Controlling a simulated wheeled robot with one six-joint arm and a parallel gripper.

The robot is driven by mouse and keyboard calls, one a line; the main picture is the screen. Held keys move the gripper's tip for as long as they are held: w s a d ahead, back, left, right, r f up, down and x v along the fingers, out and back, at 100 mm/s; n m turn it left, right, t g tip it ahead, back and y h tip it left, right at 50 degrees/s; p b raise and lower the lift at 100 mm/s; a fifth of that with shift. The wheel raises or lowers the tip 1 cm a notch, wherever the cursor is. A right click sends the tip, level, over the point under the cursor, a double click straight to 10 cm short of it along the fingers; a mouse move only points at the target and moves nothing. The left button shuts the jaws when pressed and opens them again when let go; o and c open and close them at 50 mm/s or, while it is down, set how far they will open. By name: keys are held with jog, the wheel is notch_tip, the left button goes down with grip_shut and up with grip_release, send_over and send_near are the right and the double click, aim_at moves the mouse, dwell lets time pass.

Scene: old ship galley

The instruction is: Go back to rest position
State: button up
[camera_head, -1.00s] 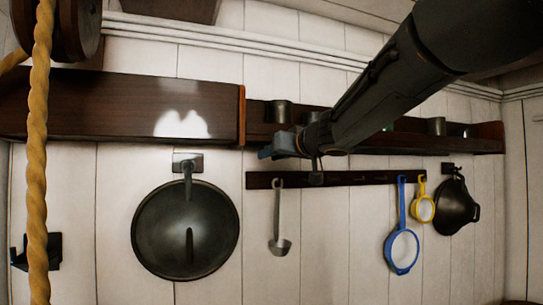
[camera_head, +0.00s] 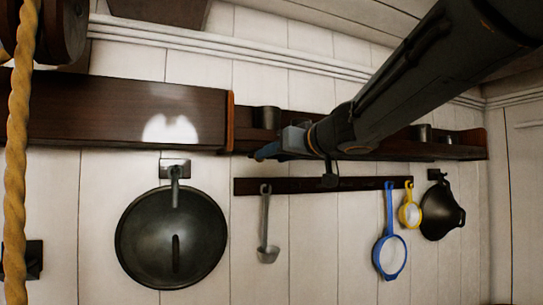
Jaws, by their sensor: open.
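My arm reaches in from the upper right, and my gripper (camera_head: 266,153) is at its end, in front of the dark wooden shelf (camera_head: 130,108). The gripper is open, and I see nothing held in it. It is seen small and mostly from behind, so the space between its fingers is hard to make out. It is above the left end of the dark hook rail (camera_head: 325,185) and appears apart from the hanging utensils.
A large dark pan (camera_head: 150,240) hangs left of a ladle (camera_head: 267,252). A blue strainer (camera_head: 390,255), a yellow strainer (camera_head: 410,213) and a dark pan (camera_head: 440,212) hang at right. A metal cup (camera_head: 265,118) stands on the shelf. A rope (camera_head: 17,150) hangs at far left.

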jog(key=d+f+m+g+h+b, duration=0.1)
jog(key=d+f+m+h+b, duration=0.2)
jog(key=f, duration=0.9)
jog(key=d+f+g+h+b, duration=0.15)
jog(key=d+f, duration=0.35)
jog(key=f, duration=0.7)
jog(key=d+f+m+g+h+b, duration=0.1)
jog(key=d+f+m+h+b, duration=0.2)
jog(key=f, duration=0.9)
jog(key=s+f+g+b, duration=0.1)
jog(key=s+f+g, duration=0.4)
jog(key=s+f, duration=0.6)
jog(key=s+f+n+g+b, duration=0.1)
jog(key=s+f+g, duration=0.3)
jog(key=s+f, duration=0.8)
notch_tip(320, 180, down, 5)
jog(key=shift+d+r+n+g+b, duration=0.15)
jog(key=shift+d+n+g+b, duration=0.25)
jog(key=shift+b, duration=0.35)
